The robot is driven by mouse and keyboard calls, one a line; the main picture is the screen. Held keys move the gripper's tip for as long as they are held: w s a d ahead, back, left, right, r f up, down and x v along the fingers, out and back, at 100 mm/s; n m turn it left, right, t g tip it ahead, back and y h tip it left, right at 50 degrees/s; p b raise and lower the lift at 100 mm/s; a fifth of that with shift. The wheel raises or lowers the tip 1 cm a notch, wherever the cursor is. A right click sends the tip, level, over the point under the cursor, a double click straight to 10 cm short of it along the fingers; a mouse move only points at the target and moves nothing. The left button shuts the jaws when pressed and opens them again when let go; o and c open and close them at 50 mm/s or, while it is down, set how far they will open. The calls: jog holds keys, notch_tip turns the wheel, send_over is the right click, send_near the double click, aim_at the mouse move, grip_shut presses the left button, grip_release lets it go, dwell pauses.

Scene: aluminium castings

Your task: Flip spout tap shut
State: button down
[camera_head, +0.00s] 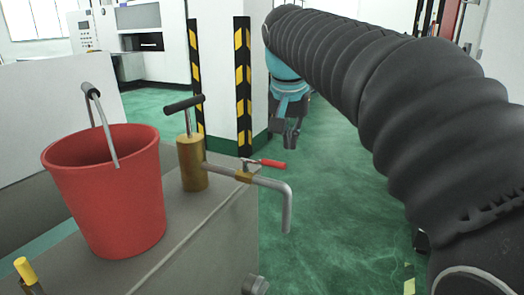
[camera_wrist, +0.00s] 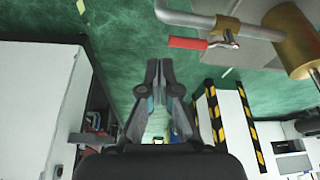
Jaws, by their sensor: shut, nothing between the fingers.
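The spout tap has a red lever handle (camera_head: 272,163) on a brass valve body (camera_head: 244,176). The handle points right, roughly along the grey spout pipe (camera_head: 273,184), which bends down at its end. The pipe comes from a brass cylinder (camera_head: 193,165) with a black T-handle. In the wrist view the red handle (camera_wrist: 187,43) and the pipe (camera_wrist: 190,18) lie at the upper right. My gripper (camera_head: 289,141) is shut and empty, beyond the handle and apart from it. Its closed fingers (camera_wrist: 158,66) show in the wrist view, left of and below the handle.
A red bucket (camera_head: 110,195) with a raised handle stands on the grey bench (camera_head: 190,240), left of the cylinder. A white pillar (camera_head: 215,80) with yellow-black striped edges stands behind. Green floor (camera_head: 325,220) is open right of the bench. My arm crosses the upper right.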

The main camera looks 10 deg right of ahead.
notch_tip(320, 180, up, 3)
jog(key=m, duration=0.2)
send_over(263, 162)
jog(key=d, duration=0.4)
jog(key=shift+w+a+r+g+h, duration=0.1)
jog(key=shift+w+r+g+h, duration=0.1)
jog(key=shift+w+g+h, duration=0.15)
jog(key=shift+f, duration=0.1)
notch_tip(263, 162, down, 10)
jog(key=b, duration=0.2)
jog(key=shift+s+a+b, duration=0.15)
jog(key=shift+s+b, duration=0.05)
jog(key=shift+b, duration=0.1)
